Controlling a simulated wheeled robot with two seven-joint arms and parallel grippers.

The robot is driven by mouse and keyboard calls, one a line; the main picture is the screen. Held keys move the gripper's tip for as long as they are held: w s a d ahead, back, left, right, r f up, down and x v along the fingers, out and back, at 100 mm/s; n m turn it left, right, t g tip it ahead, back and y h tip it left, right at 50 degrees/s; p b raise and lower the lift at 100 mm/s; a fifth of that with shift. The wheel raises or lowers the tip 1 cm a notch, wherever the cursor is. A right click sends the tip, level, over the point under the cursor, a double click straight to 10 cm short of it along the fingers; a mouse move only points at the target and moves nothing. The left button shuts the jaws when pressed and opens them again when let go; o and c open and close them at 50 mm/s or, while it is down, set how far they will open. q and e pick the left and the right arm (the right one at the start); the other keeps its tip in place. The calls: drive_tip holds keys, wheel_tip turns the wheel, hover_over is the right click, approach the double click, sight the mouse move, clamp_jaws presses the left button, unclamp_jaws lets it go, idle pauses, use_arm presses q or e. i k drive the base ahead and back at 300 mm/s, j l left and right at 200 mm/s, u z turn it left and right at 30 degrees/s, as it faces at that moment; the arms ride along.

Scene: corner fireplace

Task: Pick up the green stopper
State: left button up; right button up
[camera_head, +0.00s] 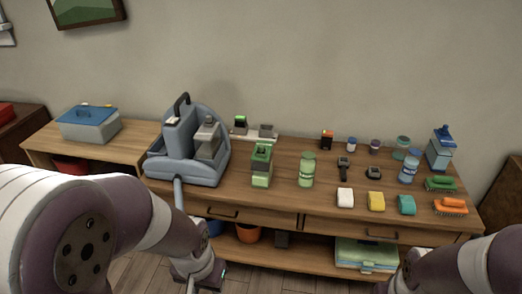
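I cannot tell for sure which thing is the green stopper. A small dark block with a bright green top (240,122) stands at the back of the wooden table, on a pale strip beside a grey-topped block (266,131). Other green things are a squarish green bottle with a dark green top (261,166), a round light-green jar (307,169) and a small green-capped jar (402,144) at the back right. My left arm reaches in at lower left and my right arm at lower right.
A blue-grey caddy (187,170) stands left on the wooden table (285,187). Sponges (376,201), brushes (450,206) and a blue bottle (440,150) crowd the right. A side table with a blue-lidded box (88,125) stands left. A lower shelf holds an orange pot (248,233).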

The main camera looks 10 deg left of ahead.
sight(260, 146)
drive_tip(key=i+j+z, duration=0.7)
drive_tip(key=i+j, duration=0.15)
drive_tip(key=i+j+z, duration=0.35)
drive_tip(key=j, duration=0.3)
